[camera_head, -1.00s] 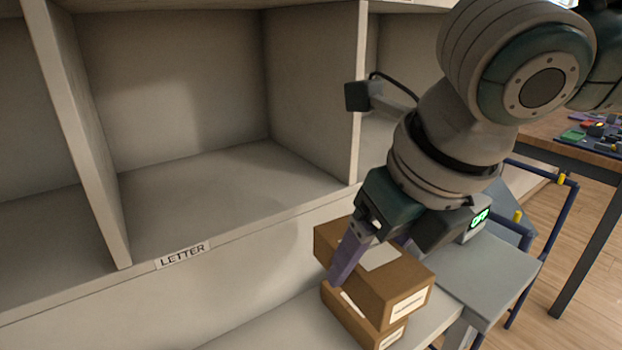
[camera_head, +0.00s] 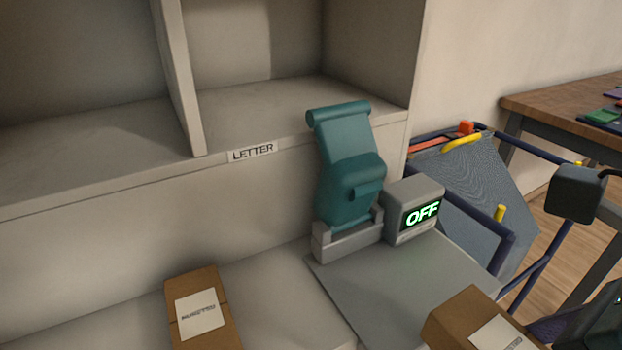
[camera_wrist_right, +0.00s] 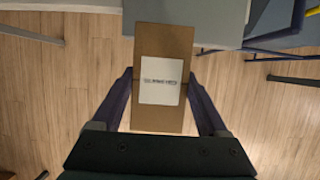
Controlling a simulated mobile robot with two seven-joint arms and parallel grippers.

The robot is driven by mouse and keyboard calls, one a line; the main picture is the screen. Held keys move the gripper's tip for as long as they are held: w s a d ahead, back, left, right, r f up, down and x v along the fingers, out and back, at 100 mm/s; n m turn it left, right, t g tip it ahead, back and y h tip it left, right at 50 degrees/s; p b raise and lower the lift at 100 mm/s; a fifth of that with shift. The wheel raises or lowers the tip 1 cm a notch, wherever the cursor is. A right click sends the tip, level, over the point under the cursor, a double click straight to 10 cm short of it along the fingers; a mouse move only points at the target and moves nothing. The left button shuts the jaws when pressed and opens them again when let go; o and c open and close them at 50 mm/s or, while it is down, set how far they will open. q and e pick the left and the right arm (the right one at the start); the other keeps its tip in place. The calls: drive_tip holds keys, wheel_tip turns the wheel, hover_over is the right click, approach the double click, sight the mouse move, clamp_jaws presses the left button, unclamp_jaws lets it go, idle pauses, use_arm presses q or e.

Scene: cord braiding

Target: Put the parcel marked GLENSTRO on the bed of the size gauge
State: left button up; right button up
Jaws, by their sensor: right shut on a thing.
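A brown parcel (camera_head: 470,318) with a white label is held by my right gripper (camera_wrist_right: 160,78), shut on its two sides. The parcel also shows in the right wrist view (camera_wrist_right: 163,40), over the wood floor; its label is too small to read surely. In the head view it is at the lower right, by the near right part of the size gauge's flat grey bed (camera_head: 375,280); I cannot tell whether it overlaps the bed. The bed looks empty. The gauge's display (camera_head: 422,213) reads OFF. My left gripper is not in view.
Another brown parcel (camera_head: 190,285) with a blurred label lies on the ledge left of the bed. A teal upright device (camera_head: 348,165) stands at the bed's back. Shelf compartments (camera_head: 255,105), one labelled LETTER, are behind. A blue-framed cart (camera_head: 475,180) is at the right.

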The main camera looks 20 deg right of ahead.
drive_tip(key=w, duration=0.4)
drive_tip(key=w+a, duration=0.1)
drive_tip(key=w, duration=0.9)
drive_tip(key=shift+w+a, duration=0.1)
drive_tip(key=shift+a, duration=0.05)
wheel_tip(320, 180, down, 4)
drive_tip(key=shift+r+b, duration=0.15)
drive_tip(key=shift+b, duration=0.6)
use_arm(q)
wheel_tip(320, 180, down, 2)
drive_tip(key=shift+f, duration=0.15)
use_arm(e)
drive_tip(key=shift+r, duration=0.1)
drive_tip(key=o, duration=1.3)
drive_tip(key=shift+c, duration=0.2)
